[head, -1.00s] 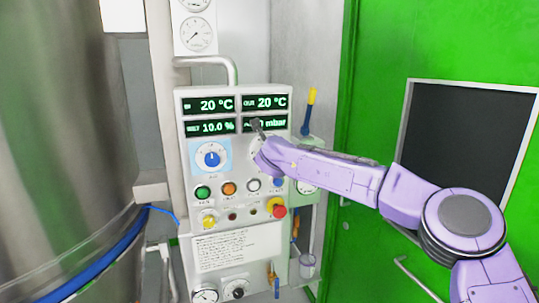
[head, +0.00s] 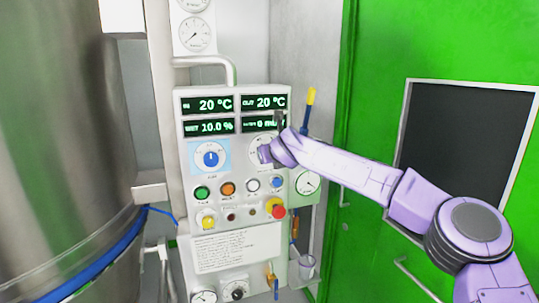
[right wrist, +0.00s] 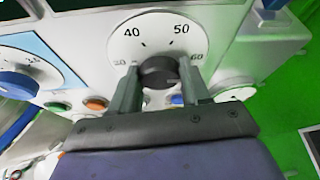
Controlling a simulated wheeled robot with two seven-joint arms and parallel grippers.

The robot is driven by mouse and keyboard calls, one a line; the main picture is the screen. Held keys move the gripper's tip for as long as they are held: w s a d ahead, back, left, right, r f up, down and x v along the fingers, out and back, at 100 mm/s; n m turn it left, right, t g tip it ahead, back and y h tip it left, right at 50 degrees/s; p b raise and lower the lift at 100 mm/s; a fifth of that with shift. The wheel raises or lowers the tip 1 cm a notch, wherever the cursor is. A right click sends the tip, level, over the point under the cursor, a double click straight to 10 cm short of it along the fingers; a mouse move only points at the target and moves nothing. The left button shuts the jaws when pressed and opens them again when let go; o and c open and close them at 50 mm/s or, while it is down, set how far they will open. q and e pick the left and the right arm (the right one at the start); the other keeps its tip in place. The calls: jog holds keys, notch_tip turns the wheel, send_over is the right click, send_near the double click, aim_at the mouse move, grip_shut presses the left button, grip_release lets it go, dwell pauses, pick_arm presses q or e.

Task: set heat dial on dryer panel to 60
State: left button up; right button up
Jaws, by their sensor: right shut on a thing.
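The dryer panel (head: 235,240) is a pale upright box. Its heat dial (head: 255,139) is the white right-hand dial, mostly covered by my right arm in the head view. In the right wrist view the dial face (right wrist: 155,27) shows 40, 50 and 60, with a partly hidden number at left. My right gripper (right wrist: 160,73) is shut on the dark round knob (right wrist: 158,70), one finger on each side. The knob's pointer setting cannot be made out. In the head view my right gripper (head: 272,148) is at this dial. My left gripper is not in view.
A blue-knobbed dial (head: 211,158) sits left of the heat dial. Green displays (head: 208,104) above read 20 °C twice and 10.0 %. Buttons and a red emergency knob (head: 278,211) lie below. A steel vessel (head: 65,130) stands left, a green door (head: 375,60) right.

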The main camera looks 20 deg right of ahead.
jog(key=shift+f, duration=0.25)
jog(key=o, duration=1.1)
jog(key=shift+c, duration=0.2)
jog(key=shift+r, duration=0.1)
jog(key=b+v, duration=0.5)
jog(key=v, duration=0.5)
jog(key=shift+s, duration=0.2)
jog(key=shift+r, duration=0.15)
